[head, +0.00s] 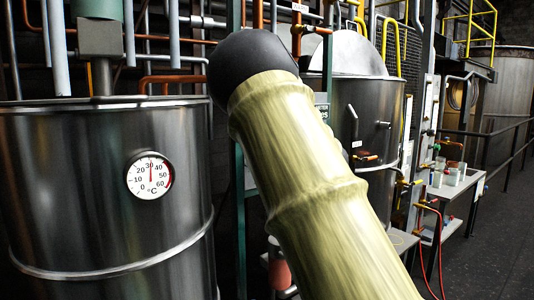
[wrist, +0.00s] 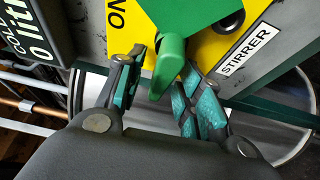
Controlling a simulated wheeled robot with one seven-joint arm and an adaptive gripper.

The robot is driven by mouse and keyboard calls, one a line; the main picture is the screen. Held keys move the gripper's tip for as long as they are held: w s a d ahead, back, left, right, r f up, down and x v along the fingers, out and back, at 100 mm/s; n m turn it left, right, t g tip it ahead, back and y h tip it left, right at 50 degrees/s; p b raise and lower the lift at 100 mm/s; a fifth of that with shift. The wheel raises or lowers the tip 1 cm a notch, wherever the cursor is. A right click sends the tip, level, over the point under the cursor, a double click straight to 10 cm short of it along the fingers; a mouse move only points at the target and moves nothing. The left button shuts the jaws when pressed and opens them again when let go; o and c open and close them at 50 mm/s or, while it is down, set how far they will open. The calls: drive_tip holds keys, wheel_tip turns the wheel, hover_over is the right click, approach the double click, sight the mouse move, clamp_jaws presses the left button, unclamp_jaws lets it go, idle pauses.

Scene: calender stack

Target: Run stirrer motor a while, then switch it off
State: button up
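In the wrist view, the green stirrer switch handle (wrist: 168,66) sits on a yellow plate (wrist: 214,42) and points down in the picture. Part of the lettering "ON" (wrist: 116,13) shows upside down at the plate's left. A white "STIRRER" label (wrist: 247,50) is to the right. My gripper (wrist: 163,82) is open, with its teal-padded fingers on either side of the handle's end. A gap shows on the left side; contact on the right cannot be told. The switch and my gripper do not show in the head view. The stirrer motor cannot be identified with certainty.
In the head view, a steel vat (head: 98,235) with a dial thermometer (head: 150,176) reading about 30 °C stands at the left. Another steel vessel (head: 372,115) stands behind the large pale link. A bench (head: 467,184) with glassware is at the right, beside open dark floor (head: 495,240).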

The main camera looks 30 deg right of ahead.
drive_tip(key=v, duration=1.2)
idle(0.6)
